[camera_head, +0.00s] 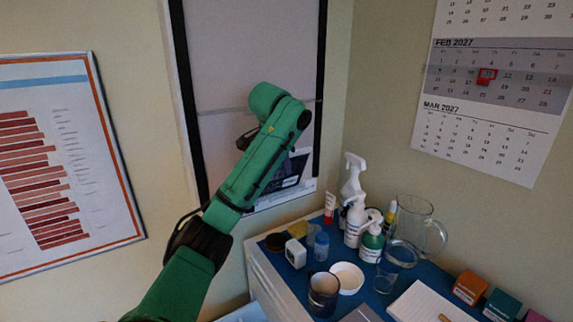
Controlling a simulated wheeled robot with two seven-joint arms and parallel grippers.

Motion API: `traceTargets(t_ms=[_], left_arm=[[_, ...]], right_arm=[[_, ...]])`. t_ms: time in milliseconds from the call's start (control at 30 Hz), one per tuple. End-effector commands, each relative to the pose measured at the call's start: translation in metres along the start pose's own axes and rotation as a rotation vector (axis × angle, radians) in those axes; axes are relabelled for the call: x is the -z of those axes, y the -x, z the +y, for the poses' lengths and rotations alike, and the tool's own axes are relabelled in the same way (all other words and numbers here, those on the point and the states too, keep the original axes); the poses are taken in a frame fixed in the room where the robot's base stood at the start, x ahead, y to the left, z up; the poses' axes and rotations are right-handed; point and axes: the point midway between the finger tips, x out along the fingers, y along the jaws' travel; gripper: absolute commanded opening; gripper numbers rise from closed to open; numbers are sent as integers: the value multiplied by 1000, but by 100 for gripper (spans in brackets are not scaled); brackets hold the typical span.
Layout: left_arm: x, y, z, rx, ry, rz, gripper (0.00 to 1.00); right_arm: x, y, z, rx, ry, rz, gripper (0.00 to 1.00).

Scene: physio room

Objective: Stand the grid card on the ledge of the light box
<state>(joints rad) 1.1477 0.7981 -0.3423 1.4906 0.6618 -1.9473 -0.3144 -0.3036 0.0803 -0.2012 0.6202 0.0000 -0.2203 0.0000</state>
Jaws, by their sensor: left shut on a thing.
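The light box (245,60) hangs on the wall at the upper middle, a pale panel with black side edges. A thin rail (214,111) crosses it, and a pale strip (278,201) runs along its bottom. A dark card with a pale-lettered patch (293,172), apparently the grid card, shows in front of the lower panel, partly hidden by my green left arm. My left gripper (246,139) is mostly hidden behind its own arm; it is shut on the card. Whether the card touches the bottom strip I cannot tell. My right gripper is out of view.
A blue-topped cabinet (258,262) stands below right, crowded with a spray bottle (354,180), a pump bottle (371,243), a glass jug (421,228), a white bowl (348,277), a dark cup (323,294) and a notepad (428,304). A framed chart (60,165) hangs left.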

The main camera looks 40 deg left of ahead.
Motion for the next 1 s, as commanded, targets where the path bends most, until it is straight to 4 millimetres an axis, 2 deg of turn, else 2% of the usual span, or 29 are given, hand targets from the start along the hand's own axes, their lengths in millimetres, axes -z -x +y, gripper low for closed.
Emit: traceTargets(t_ms=[1000], left_arm=[[-4, -8, 4, -1, 1, -1, 0]], right_arm=[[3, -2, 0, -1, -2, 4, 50]])
